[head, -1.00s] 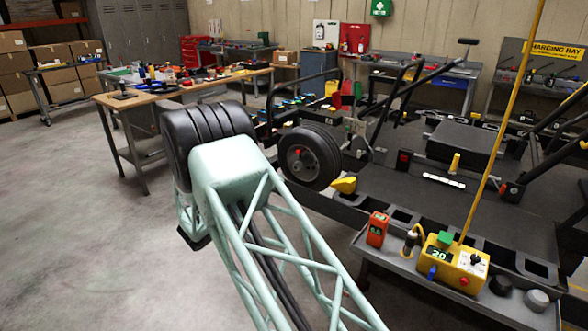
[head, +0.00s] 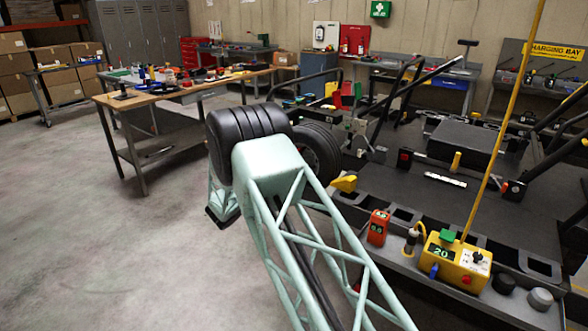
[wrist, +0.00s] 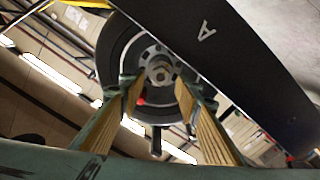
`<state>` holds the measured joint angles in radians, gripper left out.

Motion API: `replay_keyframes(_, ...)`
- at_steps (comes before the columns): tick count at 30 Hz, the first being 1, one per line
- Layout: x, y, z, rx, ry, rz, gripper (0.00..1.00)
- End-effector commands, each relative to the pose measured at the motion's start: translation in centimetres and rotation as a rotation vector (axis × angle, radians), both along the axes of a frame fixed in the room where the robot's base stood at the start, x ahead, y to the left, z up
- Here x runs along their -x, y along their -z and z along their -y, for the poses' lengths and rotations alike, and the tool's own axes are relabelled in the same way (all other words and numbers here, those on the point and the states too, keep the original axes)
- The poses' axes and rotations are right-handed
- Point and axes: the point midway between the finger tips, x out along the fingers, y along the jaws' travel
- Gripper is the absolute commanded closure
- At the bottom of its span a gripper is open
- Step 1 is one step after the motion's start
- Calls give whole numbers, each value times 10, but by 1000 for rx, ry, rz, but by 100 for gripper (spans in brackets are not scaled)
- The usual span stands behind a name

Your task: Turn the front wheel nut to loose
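The front wheel (head: 322,155) of the kart is a black tyre, now mostly hidden behind my arm in the head view. In the wrist view the wheel (wrist: 118,50) faces the camera, with a grey hub and a hex nut (wrist: 160,74) at its centre. A small red spot shows at the lower left of the hub. My gripper (wrist: 158,92) is open, its two tan ribbed fingers apart to the left and right below the nut. Nothing is visible between them, and I see no contact with the nut. My gripper is hidden in the head view.
A dark panel (wrist: 240,50) marked "A" crosses the wrist view's upper right, close to the wheel. The kart frame (head: 480,200) fills the right of the head view, with a yellow control box (head: 458,265) in front. Open floor (head: 90,250) lies left.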

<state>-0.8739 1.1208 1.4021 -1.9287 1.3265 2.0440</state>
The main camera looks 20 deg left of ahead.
Motion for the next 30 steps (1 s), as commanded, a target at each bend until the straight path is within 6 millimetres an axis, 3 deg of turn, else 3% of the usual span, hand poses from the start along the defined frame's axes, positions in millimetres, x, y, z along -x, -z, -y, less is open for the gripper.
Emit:
replay_keyframes(9, -28, 1, 8, 0, 0, 0, 69)
replay_keyframes(22, -32, 0, 8, 0, -1, 0, 69)
replay_keyframes(30, -32, 0, 8, 0, -1, 0, 92)
